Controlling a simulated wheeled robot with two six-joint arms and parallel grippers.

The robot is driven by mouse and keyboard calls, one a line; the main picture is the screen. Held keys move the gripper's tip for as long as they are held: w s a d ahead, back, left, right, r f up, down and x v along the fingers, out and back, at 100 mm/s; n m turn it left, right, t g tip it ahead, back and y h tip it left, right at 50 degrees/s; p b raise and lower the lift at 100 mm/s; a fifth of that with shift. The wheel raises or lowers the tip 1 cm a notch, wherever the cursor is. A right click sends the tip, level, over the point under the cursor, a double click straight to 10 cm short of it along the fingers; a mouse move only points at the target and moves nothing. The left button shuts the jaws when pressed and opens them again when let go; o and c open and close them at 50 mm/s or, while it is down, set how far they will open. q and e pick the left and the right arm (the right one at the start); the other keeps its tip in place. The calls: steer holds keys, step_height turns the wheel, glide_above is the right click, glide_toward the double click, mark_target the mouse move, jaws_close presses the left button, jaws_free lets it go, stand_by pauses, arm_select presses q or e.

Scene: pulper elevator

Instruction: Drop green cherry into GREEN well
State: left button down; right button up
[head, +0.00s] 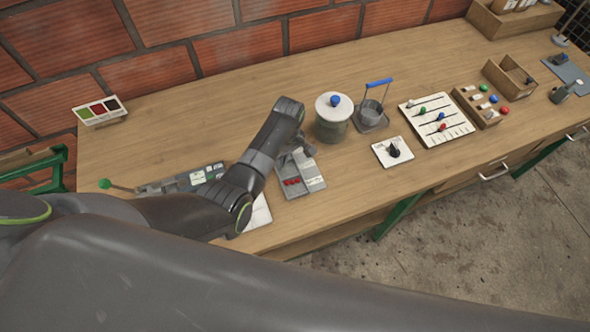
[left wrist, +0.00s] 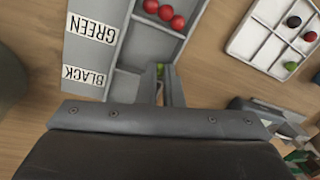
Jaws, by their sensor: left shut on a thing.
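My left gripper (head: 297,150) is above the grey sorting tray (head: 313,188). In the left wrist view its fingers (left wrist: 162,76) are closed on a small green cherry (left wrist: 160,69), mostly hidden between the tips. The tray shows there with upside-down labels GREEN (left wrist: 91,29) and BLACK (left wrist: 84,75). The well beside GREEN (left wrist: 150,43) looks empty. The fingertips are near its lower right corner, by the divider toward the BLACK well (left wrist: 124,86), which is partly hidden. Several red cherries (left wrist: 165,14) lie in the well beyond. My right gripper is not in view.
A white divided tray (left wrist: 262,42) holds red, black and green cherries. In the head view a lidded pot (head: 333,118), a blue-handled mesh basket (head: 371,112) and a dial plate (head: 392,152) stand right of the sorting tray. A slider board (head: 436,120) lies farther right.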

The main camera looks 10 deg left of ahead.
mark_target(289, 164)
arm_select(q)
steer(key=c, duration=1.7)
jaws_free()
steer(key=shift+o, duration=1)
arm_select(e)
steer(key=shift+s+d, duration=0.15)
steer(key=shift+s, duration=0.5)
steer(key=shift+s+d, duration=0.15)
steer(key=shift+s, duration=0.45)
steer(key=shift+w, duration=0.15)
